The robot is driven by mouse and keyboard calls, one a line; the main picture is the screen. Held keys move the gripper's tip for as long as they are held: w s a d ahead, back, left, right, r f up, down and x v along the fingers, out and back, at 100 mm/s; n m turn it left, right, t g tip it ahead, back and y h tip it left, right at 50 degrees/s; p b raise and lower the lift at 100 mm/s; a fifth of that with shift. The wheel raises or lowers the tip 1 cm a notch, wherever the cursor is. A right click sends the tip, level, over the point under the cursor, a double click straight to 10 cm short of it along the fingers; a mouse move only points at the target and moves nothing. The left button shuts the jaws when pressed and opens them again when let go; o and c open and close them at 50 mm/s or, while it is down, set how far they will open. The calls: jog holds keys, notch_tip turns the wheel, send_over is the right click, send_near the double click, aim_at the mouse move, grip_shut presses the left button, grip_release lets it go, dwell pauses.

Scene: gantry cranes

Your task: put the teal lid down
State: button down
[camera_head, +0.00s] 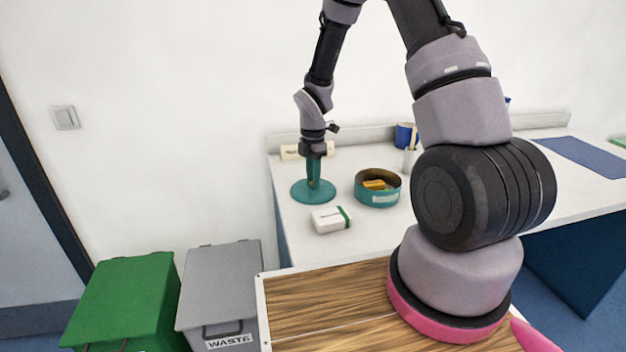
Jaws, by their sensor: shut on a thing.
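The teal lid (303,195) is a flat round disc at the left end of the white counter. My gripper (314,178) points straight down over its middle and is shut on it, at what looks like a raised handle. The lid looks level. I cannot tell whether its underside touches the counter or hangs just above it. A round teal tin (378,198) with a pale label stands open to the right of the lid, with yellow items (376,185) inside.
A small sign (306,151), a blue mug (405,135) and a pale cup (411,160) stand behind. A blue mat (585,155) covers the right counter. Green (125,300) and grey (220,290) bins stand lower left.

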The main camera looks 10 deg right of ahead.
jog(key=shift+f, duration=0.25)
jog(key=c, duration=0.7)
grip_release()
